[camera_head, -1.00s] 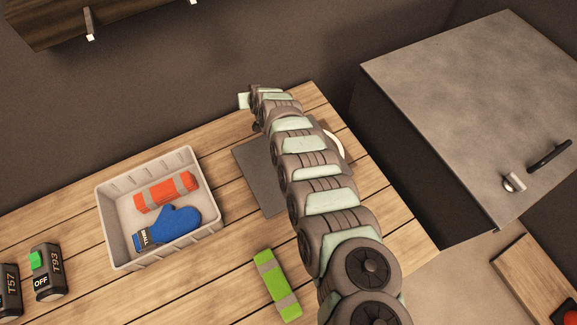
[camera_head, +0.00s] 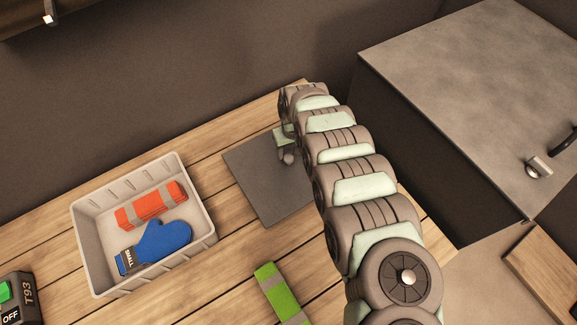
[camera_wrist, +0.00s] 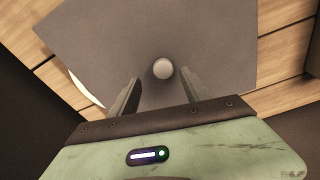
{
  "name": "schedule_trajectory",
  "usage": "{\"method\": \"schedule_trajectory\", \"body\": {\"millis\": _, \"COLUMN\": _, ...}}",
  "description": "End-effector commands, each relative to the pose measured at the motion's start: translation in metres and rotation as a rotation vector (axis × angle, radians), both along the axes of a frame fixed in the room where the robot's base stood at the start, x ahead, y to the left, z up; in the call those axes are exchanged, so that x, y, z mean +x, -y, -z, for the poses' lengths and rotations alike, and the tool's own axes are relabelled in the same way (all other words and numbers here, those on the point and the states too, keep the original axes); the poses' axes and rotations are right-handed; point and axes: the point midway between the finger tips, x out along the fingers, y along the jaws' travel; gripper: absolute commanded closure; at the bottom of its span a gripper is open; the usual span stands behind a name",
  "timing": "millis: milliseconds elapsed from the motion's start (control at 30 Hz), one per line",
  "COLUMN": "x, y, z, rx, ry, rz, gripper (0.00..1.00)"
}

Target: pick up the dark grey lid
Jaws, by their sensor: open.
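The dark grey lid (camera_head: 258,185) looks like a flat, square-cornered plate and lies at the back of the wooden table. In the wrist view the lid (camera_wrist: 215,45) fills most of the upper picture, with a small round grey knob (camera_wrist: 162,69) standing on it. My gripper (camera_wrist: 162,84) is open and empty, its two fingers either side of the knob in the picture and just short of it. I cannot tell the height gap. In the head view my gripper (camera_head: 287,148) is over the lid's back right part, and my arm hides the lid's right side.
A white curved edge (camera_wrist: 86,90) shows beside the lid. A pale bin (camera_head: 88,240) with an orange bundle (camera_head: 152,205) and a blue mitt (camera_head: 160,245) stands to the left. A green bundle (camera_head: 281,293) lies in front. A tall dark cabinet (camera_head: 470,90) stands right.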

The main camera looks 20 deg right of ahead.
Motion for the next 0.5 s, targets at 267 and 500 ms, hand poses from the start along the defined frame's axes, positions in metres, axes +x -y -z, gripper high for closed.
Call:
{"method": "schedule_trajectory", "body": {"millis": 267, "x": 0.0, "y": -0.004, "z": 0.024, "rx": 0.0, "ry": -0.001, "rz": 0.001, "gripper": 0.44}}
{"method": "schedule_trajectory", "body": {"millis": 500, "x": 0.004, "y": -0.008, "z": 0.054, "rx": 0.0, "ry": 0.001, "rz": 0.001, "gripper": 0.44}}
